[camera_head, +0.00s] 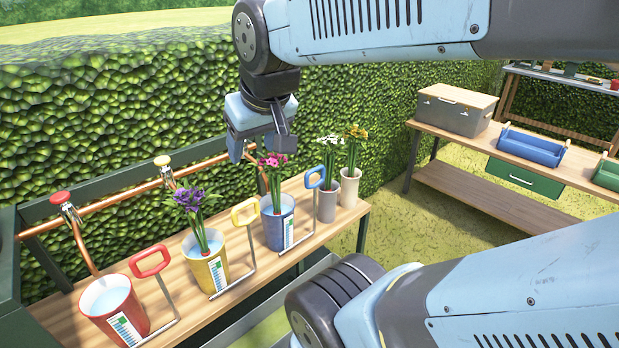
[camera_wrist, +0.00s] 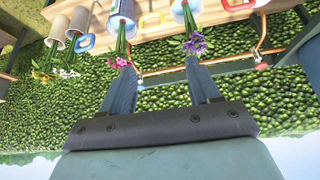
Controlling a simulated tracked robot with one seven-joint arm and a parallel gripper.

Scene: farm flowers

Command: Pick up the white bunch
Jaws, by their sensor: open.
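The white bunch (camera_head: 330,150) stands upright in a small pale vase (camera_head: 327,205) near the right end of the wooden bench (camera_head: 345,222). It also shows at the left of the wrist view (camera_wrist: 67,73), which is upside down. My gripper (camera_head: 259,150) is open and empty, pointing down, to the left of the white bunch in the head view. It is above or near the pink bunch (camera_head: 271,165), whose blooms show by one finger in the wrist view; I cannot tell whether they touch. My two fingers (camera_wrist: 160,68) stand apart with nothing between them.
A yellow bunch (camera_head: 354,135) stands in a pale vase close beside the white one. A copper pipe with taps and a hedge run behind. Another table (camera_head: 470,170) stands right.

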